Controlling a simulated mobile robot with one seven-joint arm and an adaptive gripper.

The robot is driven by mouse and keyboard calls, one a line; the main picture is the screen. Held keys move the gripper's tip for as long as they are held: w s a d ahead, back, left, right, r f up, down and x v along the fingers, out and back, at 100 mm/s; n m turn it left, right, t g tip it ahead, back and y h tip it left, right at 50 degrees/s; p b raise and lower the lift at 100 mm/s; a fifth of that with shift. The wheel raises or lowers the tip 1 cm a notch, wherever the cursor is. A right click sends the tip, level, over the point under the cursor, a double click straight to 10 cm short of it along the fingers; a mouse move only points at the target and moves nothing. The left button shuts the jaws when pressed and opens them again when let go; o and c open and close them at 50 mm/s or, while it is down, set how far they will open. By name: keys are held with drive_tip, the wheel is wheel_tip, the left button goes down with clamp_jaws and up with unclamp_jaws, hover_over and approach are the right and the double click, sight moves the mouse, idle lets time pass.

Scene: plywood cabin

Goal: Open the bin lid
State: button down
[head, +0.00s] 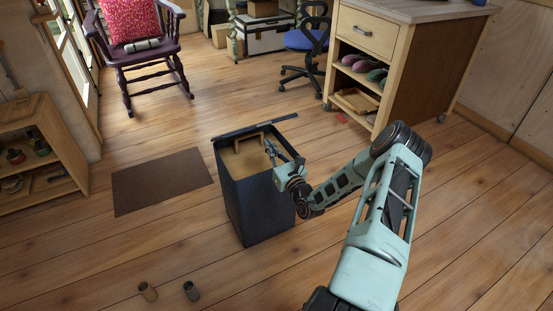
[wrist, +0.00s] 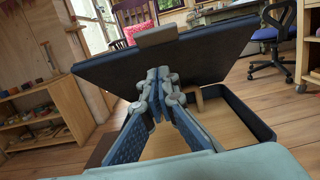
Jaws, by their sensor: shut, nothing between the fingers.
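The bin (head: 258,205) is a dark, square-topped box on the floor with a tan inside. Its dark lid (head: 255,129) is raised and seen almost edge-on in the head view. In the wrist view the lid (wrist: 195,58) is a tilted dark panel beyond my fingers, with a wooden tab (wrist: 157,36) on its upper edge. My gripper (head: 269,147) is over the bin's opening, shut and empty. In the wrist view my fingertips (wrist: 157,74) are close in front of the lid's inner face; whether they touch it is unclear. The bin's rim (wrist: 248,116) shows at right.
A brown mat (head: 162,181) lies left of the bin. A low shelf (head: 40,160) is at left, a rocking chair (head: 143,50) behind, and a drawer cabinet (head: 420,75) at back right.

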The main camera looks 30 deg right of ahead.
sight(252, 128)
drive_tip(key=shift+w+r, duration=1.5)
drive_tip(key=shift+r, duration=0.1)
drive_tip(key=shift+r, duration=0.15)
